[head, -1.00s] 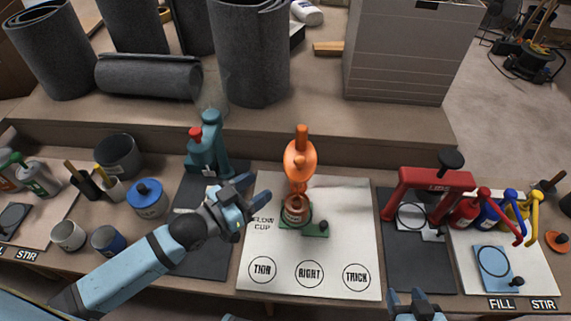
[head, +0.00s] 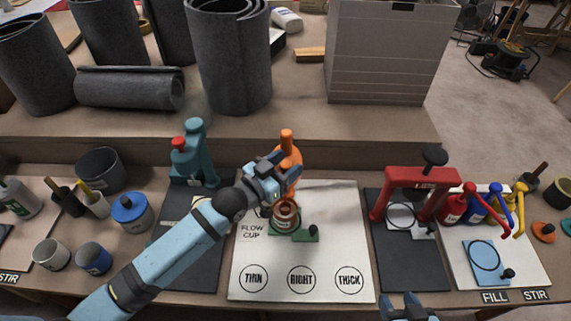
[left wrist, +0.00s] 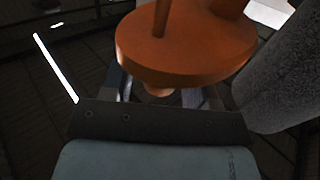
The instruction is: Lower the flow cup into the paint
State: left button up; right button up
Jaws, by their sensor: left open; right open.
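The orange flow cup piece (head: 291,157), with a round head and an upright knob, stands over an open can of brown-red paint (head: 286,215). The can sits on a green plate with a black knob (head: 305,236) on the white FLOW CUP mat (head: 340,222). My left gripper (head: 279,176) is open at the left side of the orange piece and hides part of it. In the left wrist view the orange disc (left wrist: 185,50) is large and close, its narrow stem between the open fingers; contact is unclear. My right gripper (head: 408,302) is open and empty at the front edge.
A teal press (head: 196,155) stands left of the mat and a red frame (head: 415,178) stands right of it. Pots and brushes (head: 100,205) are at the left. Coloured handles (head: 485,205) are at the right.

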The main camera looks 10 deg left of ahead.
pick_arm(q)
grip_shut()
jog(key=shift+f+b, duration=0.5)
jog(key=shift+f, duration=1.4)
jog(key=shift+s, duration=0.1)
pick_arm(e)
jog(key=shift+r, duration=0.1)
pick_arm(q)
jog(key=shift+c, duration=0.4)
grip_release()
jog(key=shift+f, duration=0.1)
jog(key=shift+o, duration=0.4)
pick_arm(e)
jog(key=shift+w, duration=0.1)
